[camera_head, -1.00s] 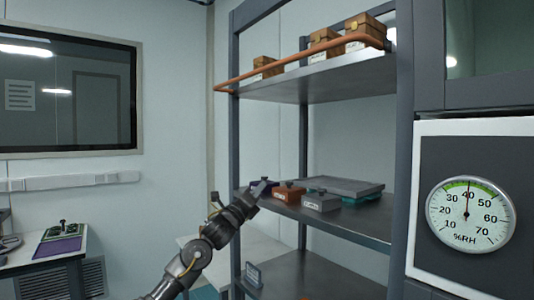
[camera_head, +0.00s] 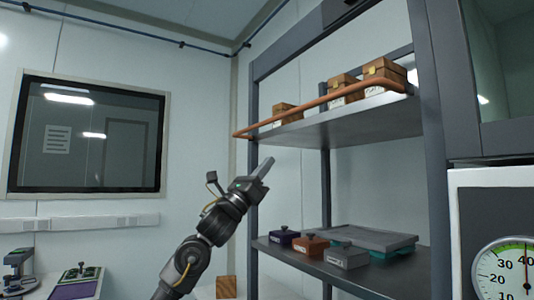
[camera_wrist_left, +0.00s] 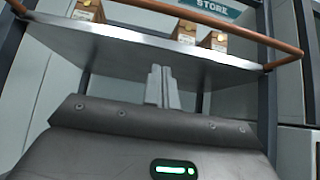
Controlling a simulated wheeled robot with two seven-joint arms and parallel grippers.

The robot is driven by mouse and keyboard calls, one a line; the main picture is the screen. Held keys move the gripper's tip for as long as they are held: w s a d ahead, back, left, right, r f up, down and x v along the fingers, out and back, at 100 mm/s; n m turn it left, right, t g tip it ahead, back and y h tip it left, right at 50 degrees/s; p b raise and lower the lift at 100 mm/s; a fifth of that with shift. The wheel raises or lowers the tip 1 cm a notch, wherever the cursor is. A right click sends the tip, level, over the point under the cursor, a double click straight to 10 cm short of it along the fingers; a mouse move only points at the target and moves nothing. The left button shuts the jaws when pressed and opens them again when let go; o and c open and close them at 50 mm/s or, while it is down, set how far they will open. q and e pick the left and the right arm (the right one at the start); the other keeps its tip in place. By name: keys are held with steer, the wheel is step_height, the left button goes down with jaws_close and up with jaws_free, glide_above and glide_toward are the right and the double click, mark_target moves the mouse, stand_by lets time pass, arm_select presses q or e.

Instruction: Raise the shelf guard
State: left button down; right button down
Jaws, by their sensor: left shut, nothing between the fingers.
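The shelf guard (camera_head: 320,104) is a copper-coloured bar along the front of the upper shelf (camera_head: 350,126). In the head view it slopes from the left post up to the right. My left gripper (camera_head: 266,166) is shut and empty. It points up, below the upper shelf's left end and apart from the guard. Its shut fingers (camera_wrist_left: 161,86) show below the shelf edge in the left wrist view. My right gripper is not in view.
Wooden boxes (camera_head: 341,91) with labels stand behind the guard. The middle shelf (camera_head: 320,273) holds small dark, orange and grey blocks (camera_head: 311,245) and a flat grey plate (camera_head: 360,239). Dark shelf posts (camera_head: 253,140) stand close to my left arm. A humidity gauge (camera_head: 508,275) is at right.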

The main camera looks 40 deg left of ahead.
arm_select(q)
steer(key=w+r+p, duration=0.3)
steer(key=r+p, duration=0.4)
steer(key=r, duration=0.2)
steer(key=shift+d+r, duration=0.3)
steer(key=shift+d, duration=0.15)
steer(key=shift+w+d, duration=0.1)
steer(key=shift+w, duration=0.05)
